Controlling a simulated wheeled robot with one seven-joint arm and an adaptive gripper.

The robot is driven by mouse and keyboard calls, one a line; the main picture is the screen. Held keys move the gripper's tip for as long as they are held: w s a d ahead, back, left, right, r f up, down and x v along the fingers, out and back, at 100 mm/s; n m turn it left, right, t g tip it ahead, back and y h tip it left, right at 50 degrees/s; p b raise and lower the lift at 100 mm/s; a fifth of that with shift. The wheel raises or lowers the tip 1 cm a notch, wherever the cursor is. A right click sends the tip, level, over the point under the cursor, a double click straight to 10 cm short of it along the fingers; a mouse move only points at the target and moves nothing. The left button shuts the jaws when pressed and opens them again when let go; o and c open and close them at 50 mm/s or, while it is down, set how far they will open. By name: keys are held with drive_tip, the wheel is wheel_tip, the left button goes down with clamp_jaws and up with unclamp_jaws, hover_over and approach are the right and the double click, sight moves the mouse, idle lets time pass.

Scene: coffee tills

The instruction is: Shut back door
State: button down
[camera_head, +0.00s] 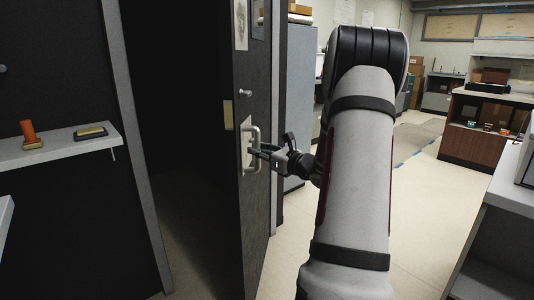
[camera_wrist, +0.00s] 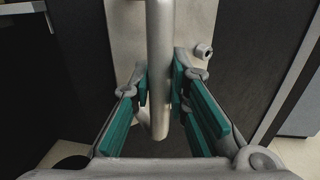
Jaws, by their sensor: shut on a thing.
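The back door (camera_head: 252,60) is dark and stands ajar, with a dark opening to its left in the head view. A metal pull handle (camera_head: 257,150) is fixed on a plate on the door. My gripper (camera_head: 262,150) is at the handle. In the wrist view the handle (camera_wrist: 160,60) runs upright between the green finger pads of my gripper (camera_wrist: 160,95). The fingers are shut on the handle near its lower end. The handle's plate (camera_wrist: 120,30) and a small bolt-like knob (camera_wrist: 203,50) show behind it.
A grey shelf (camera_head: 60,148) with an orange stamp (camera_head: 30,134) and a small pad (camera_head: 91,132) is on the left wall. A door frame post (camera_head: 130,130) stands left of the opening. Grey cabinets (camera_head: 298,80) stand behind the door. Pale floor (camera_head: 420,200) lies open on the right, beside a counter (camera_head: 500,215).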

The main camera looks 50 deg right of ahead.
sight(242, 151)
drive_tip(key=shift+w+a+b, duration=0.2)
drive_tip(key=shift+w+a, duration=0.25)
drive_tip(key=shift+w, duration=0.45)
drive_tip(key=shift+w+a+b, duration=0.25)
drive_tip(key=shift+w+a, duration=0.2)
drive_tip(key=shift+w, duration=0.4)
drive_tip(key=shift+w+a+b, duration=0.2)
drive_tip(key=shift+w+a, duration=0.25)
drive_tip(key=shift+w, duration=0.45)
drive_tip(key=w+a+b, duration=0.3)
drive_tip(key=w+a, duration=0.1)
drive_tip(key=w, duration=0.8)
drive_tip(key=shift+w+a, duration=0.2)
drive_tip(key=shift+w, duration=0.15)
drive_tip(key=shift+f, duration=0.1)
drive_tip(key=w+a, duration=0.1)
drive_tip(key=w, duration=1.4)
drive_tip(key=shift+a+b, duration=0.35)
drive_tip(key=shift+a, duration=0.05)
drive_tip(key=shift+f, duration=0.1)
drive_tip(key=c, duration=1.5)
unclamp_jaws()
drive_tip(key=shift+w+a, duration=0.1)
